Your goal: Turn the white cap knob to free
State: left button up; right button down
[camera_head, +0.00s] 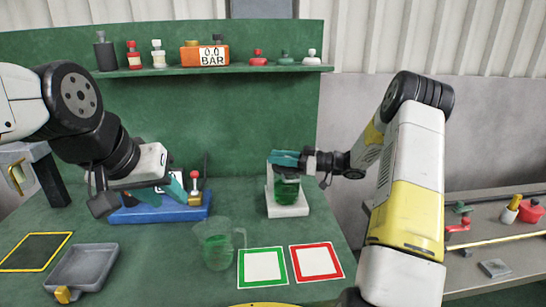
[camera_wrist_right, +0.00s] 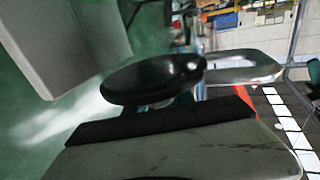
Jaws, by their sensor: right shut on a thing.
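My right gripper (camera_head: 287,160) is shut at the top of a clear container with green content (camera_head: 287,188), which stands on a white base (camera_head: 288,209). Its teal fingers cover the top, so any cap there is hidden. A small white-topped knob (camera_head: 312,54) sits at the right end of the shelf; I cannot tell whether it is the task's knob. My left gripper (camera_head: 178,188) is over a blue tray (camera_head: 150,214), beside a red-topped knob (camera_head: 195,175). Its jaw opening is unclear. The right wrist view shows a dark round part (camera_wrist_right: 150,80), its identity unclear.
A clear jug with green liquid (camera_head: 215,245) stands in front, near the green-framed (camera_head: 262,267) and red-framed (camera_head: 316,262) squares. A grey tray (camera_head: 82,266) is at left. A side bench (camera_head: 500,260) is at right.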

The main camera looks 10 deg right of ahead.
jog(key=n+g, duration=0.1)
jog(key=g, duration=0.1)
jog(key=n+g, duration=0.2)
jog(key=s+n+g+y, duration=0.1)
jog(key=g, duration=0.2)
jog(key=shift+a+f+n, duration=0.1)
jog(key=shift+n, duration=0.2)
jog(key=shift+s+d+n+g+h, duration=0.1)
jog(key=shift+s+n+g+h, duration=0.2)
jog(key=shift+n+g, duration=0.65)
jog(key=shift+s+d+n+g+h, duration=0.15)
jog(key=shift+n+g+h, duration=0.35)
jog(key=shift+g, duration=0.9)
jog(key=shift+s+n+g+h, duration=0.2)
jog(key=shift+n+g, duration=0.65)
jog(key=shift+g, duration=0.3)
jog(key=shift+s+g, duration=0.1)
jog(key=shift+g, duration=0.2)
jog(key=c, duration=1.1)
grip_release()
jog(key=shift+o, duration=0.2)
notch_tip(320, 180, up, 4)
jog(key=shift+s, duration=0.1)
jog(key=s+a+r, duration=0.1)
jog(key=s+a, duration=0.1)
jog(key=s, duration=1.3)
jog(key=shift+s+a, duration=0.3)
jog(key=shift+a, duration=0.05)
